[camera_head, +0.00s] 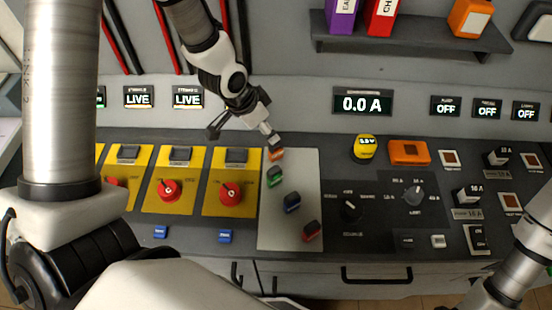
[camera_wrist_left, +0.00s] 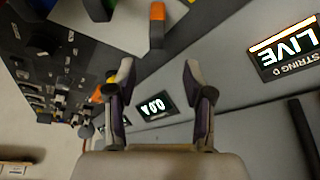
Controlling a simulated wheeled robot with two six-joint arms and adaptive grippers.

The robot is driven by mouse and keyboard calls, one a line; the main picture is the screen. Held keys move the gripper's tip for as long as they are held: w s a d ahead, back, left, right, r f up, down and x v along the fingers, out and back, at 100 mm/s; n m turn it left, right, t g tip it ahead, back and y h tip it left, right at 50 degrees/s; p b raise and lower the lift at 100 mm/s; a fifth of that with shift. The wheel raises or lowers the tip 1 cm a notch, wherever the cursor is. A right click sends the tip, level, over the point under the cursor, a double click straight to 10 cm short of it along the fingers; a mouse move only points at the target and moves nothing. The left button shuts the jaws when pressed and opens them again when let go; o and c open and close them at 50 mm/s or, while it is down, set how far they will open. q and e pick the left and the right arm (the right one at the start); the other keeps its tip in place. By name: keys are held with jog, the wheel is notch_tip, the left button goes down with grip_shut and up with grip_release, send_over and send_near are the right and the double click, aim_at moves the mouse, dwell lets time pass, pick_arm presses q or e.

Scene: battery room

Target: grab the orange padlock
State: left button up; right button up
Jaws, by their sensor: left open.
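The small orange padlock (camera_head: 277,154) lies at the top of a light grey panel (camera_head: 268,225), the farthest of a slanting row. In the head view my left gripper (camera_head: 243,132) is just above and left of it, with one finger close to the padlock. In the left wrist view the orange padlock (camera_wrist_left: 157,14) is at the top edge, its dark part toward me. There the fingers of my left gripper (camera_wrist_left: 160,72) are spread with nothing between them, and the padlock lies beyond them. My right gripper is not in view; only part of that arm shows at lower right.
A green padlock (camera_head: 275,177), a blue padlock (camera_head: 292,203) and a red padlock (camera_head: 311,231) lie on the same panel. Yellow plates with red rotary switches (camera_head: 231,193) are to the left. Knobs and an orange box (camera_head: 409,152) are to the right.

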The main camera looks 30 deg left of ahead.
aim_at(276, 149)
pick_arm(q)
jog(key=f, duration=0.4)
jog(key=shift+w+d+f+b, duration=0.2)
jog(key=shift+f+b, duration=0.05)
jog(key=shift+b, duration=0.05)
jog(key=p+x, duration=0.1)
jog(key=x, duration=0.4)
jog(key=shift+s+d+f+p, duration=0.1)
jog(key=shift+d+f+p, duration=0.05)
jog(key=shift+p, duration=0.2)
jog(key=shift+d+f, duration=0.1)
jog(key=shift+f, duration=0.25)
grip_shut()
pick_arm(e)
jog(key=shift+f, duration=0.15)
